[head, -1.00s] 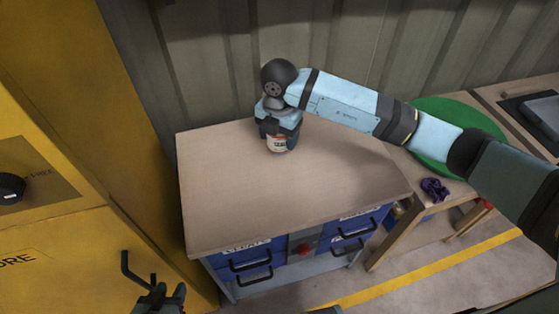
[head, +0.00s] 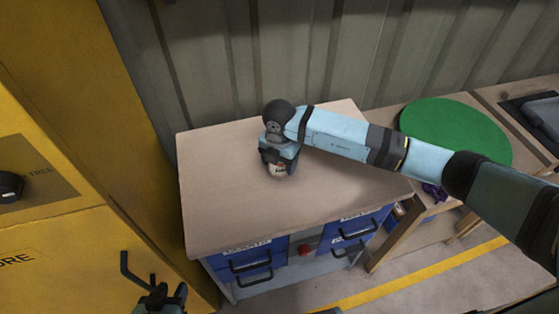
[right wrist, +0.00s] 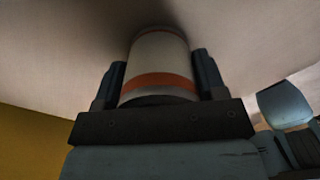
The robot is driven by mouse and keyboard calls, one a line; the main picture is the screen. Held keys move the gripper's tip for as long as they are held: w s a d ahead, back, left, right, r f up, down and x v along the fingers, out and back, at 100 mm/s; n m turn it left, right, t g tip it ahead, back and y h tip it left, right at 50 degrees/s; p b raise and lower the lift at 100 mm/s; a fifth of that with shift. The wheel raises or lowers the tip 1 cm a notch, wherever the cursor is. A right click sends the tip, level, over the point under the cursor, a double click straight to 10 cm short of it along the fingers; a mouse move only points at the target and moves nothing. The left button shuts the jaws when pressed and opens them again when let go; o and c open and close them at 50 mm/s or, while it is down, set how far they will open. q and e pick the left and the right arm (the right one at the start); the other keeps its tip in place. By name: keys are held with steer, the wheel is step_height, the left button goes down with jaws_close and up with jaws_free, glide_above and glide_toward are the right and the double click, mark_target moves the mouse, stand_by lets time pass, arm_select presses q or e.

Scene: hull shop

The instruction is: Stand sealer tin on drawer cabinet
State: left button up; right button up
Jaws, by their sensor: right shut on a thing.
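The sealer tin (head: 278,171), pale with an orange-red band, is upright in my right gripper (head: 279,162), over the wooden top of the drawer cabinet (head: 235,215). In the right wrist view the tin (right wrist: 160,60) sits between the two fingers (right wrist: 160,85), which are shut on it. Its far end is close to the pale top, with a dark shadow beside it; I cannot tell whether it touches. The gripper hides the tin's upper part in the head view. My left gripper (head: 163,295) is empty at the bottom left, its fingers apart.
A corrugated wall is behind. On the right a wooden bench holds a green disc (head: 456,130) and a purple item (head: 434,192). The drawer cabinet's top is otherwise clear.

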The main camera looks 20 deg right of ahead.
steer(key=shift+f, duration=0.2)
steer(key=o, duration=1.1)
step_height(320, 180, up, 12)
steer(key=shift+r, duration=0.25)
